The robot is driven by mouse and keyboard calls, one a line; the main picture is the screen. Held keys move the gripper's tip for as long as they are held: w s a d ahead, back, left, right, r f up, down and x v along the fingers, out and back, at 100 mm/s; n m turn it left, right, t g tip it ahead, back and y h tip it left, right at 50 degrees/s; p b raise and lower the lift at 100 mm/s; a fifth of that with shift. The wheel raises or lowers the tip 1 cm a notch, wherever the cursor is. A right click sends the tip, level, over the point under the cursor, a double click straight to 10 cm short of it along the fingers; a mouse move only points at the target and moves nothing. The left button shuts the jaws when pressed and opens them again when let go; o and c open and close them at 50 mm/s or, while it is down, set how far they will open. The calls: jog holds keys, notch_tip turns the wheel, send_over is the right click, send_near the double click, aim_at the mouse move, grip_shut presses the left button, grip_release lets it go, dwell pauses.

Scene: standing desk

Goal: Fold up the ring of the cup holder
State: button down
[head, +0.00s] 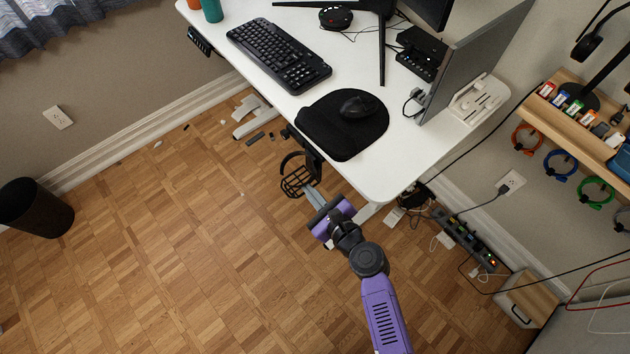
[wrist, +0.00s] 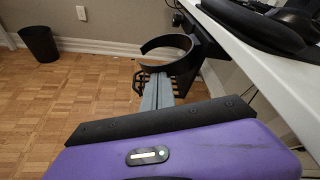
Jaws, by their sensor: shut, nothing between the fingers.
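The black cup holder (head: 297,184) hangs at the desk's front edge. My gripper (head: 312,190) is shut and empty, just below the desk edge and beside the holder. In the wrist view, its grey fingers (wrist: 157,92) point toward the holder, with their tips under the ring's near side. I cannot tell whether they touch it.
The white desk (head: 411,158) lies close on the right, with a mouse pad (head: 320,135) near its edge. A power strip (head: 470,240) and cables are on the floor at right. The parquet floor at left is mostly clear, up to a black bin (head: 35,208).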

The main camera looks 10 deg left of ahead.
jog(key=shift+s+a+r+m+g+y+p, duration=0.2)
jog(key=shift+r+m+g+y+p, duration=0.15)
jog(key=shift+r+m+p, duration=0.6)
jog(key=shift+s+a+r+m+g+y+p, duration=0.25)
jog(key=shift+m+g+p, duration=0.3)
jog(key=shift+p, duration=0.75)
jog(key=shift+d, duration=0.1)
jog(key=shift+w+r, duration=0.1)
notch_tip(320, 180, down, 4)
jog(key=b, duration=0.4)
jog(key=p+v, duration=0.2)
jog(key=v, duration=0.8)
jog(key=shift+w+d, duration=0.3)
jog(key=shift+d, duration=0.1)
